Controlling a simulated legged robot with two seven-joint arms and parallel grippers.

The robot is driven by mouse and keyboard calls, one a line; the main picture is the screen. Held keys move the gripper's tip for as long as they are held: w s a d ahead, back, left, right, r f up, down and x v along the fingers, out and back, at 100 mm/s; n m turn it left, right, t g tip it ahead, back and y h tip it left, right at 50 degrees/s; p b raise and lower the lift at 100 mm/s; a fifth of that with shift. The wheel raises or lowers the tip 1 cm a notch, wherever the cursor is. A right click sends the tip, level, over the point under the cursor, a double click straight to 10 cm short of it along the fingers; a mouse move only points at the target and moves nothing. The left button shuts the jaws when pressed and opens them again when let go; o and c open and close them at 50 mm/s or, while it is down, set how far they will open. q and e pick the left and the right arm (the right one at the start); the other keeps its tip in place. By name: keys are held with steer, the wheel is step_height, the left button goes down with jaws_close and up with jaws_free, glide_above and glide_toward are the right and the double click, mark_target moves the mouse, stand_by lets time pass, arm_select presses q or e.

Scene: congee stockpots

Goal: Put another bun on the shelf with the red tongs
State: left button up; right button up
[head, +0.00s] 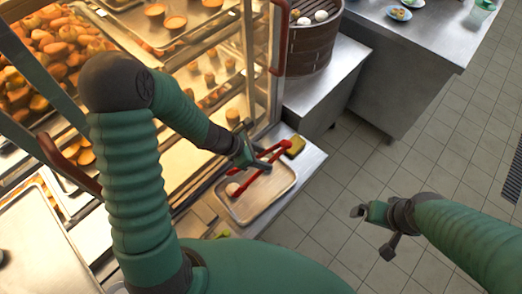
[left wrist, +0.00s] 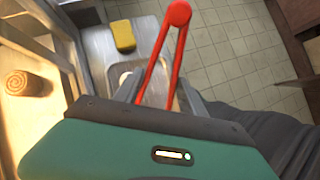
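The red tongs (head: 271,158) are held by my left gripper (head: 252,160) above a metal tray (head: 268,199) on the counter. In the left wrist view the gripper's fingers stand on both sides of the tongs (left wrist: 176,50), with their joined end pointing away. A pale bun (head: 232,188) is by the tongs' lower tip, over the tray's left part; I cannot tell whether the tongs grip it. The lit glass cabinet with shelves (head: 215,60) stands left of the tray. My right gripper (head: 368,212) hangs over the floor at right, far from the tray; its fingers are unclear.
A yellow sponge (head: 295,146) lies behind the tray and shows in the left wrist view (left wrist: 123,35). A bamboo steamer (head: 312,45) with buns stands at the back. The tiled floor at right is clear.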

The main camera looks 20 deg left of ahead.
arm_select(q)
steer(key=shift+a+f+b, duration=0.2)
steer(key=shift+f+b, duration=1.1)
steer(key=shift+f, duration=0.15)
steer(key=shift+a+f+b, duration=0.15)
steer(key=shift+f+b, duration=1.1)
steer(key=shift+f, duration=0.2)
arm_select(e)
steer(key=shift+a+f, duration=0.15)
steer(key=shift+f, duration=0.8)
steer(key=shift+a+f, duration=0.1)
steer(key=shift+f, duration=0.8)
arm_select(q)
steer(key=shift+o, duration=0.2)
steer(key=c, duration=1)
step_height(320, 180, up, 12)
steer(key=p, duration=1.1)
steer(key=shift+r, duration=0.2)
steer(key=shift+f, duration=0.15)
arm_select(e)
steer(key=w+v, duration=0.2)
steer(key=v, duration=0.8)
steer(key=shift+r, duration=0.45)
